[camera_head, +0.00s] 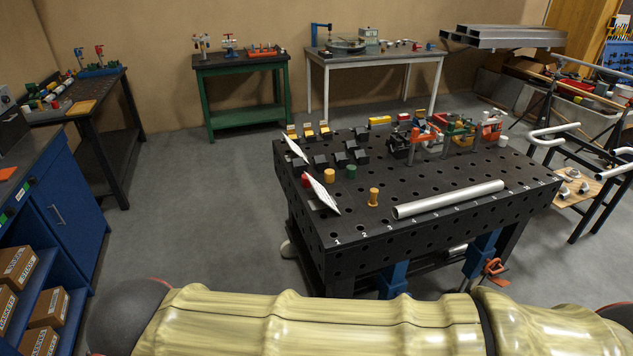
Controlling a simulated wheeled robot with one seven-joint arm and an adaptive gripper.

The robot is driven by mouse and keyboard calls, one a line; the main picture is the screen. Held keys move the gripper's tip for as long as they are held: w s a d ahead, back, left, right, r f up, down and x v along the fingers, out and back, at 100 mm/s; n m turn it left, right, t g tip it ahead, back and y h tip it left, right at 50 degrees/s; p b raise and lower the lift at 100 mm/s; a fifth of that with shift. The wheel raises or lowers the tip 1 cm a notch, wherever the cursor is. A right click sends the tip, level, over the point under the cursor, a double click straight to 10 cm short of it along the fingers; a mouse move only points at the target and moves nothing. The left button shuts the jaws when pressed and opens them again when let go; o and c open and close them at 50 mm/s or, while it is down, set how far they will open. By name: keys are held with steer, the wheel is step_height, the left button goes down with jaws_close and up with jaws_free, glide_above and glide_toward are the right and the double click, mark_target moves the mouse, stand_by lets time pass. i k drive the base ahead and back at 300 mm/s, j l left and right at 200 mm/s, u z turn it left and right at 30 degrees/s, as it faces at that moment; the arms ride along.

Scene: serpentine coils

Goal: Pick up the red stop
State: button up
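A small red piece (305,180), which looks like the red stop, sits at the left edge of the black perforated table (440,190). It is partly hidden behind a white pointed sheet-like piece (323,195). An orange stop (329,175) and a green stop (351,171) stand to its right. My arm, in a yellowish sleeve, crosses the bottom of the view. My gripper is not in view.
A second white sheet-like piece (295,149) is at the table's left edge. An orange peg (373,197) and a silver tube (448,199) are near the front. Black blocks (340,158) and clamps (425,136) are farther back. Grey floor (200,220) is clear on the left.

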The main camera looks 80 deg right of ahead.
mark_target(306, 183)
steer(key=i+l+z, duration=0.15)
steer(key=z, duration=0.35)
steer(key=i+z, duration=0.35)
steer(key=z, duration=0.15)
steer(key=i+z, duration=0.25)
steer(key=z, duration=0.25)
steer(key=i+j+z, duration=0.2)
steer(key=z, duration=0.3)
steer(key=i+l+z, duration=0.15)
steer(key=i+z, duration=0.5)
steer(key=i, duration=0.25)
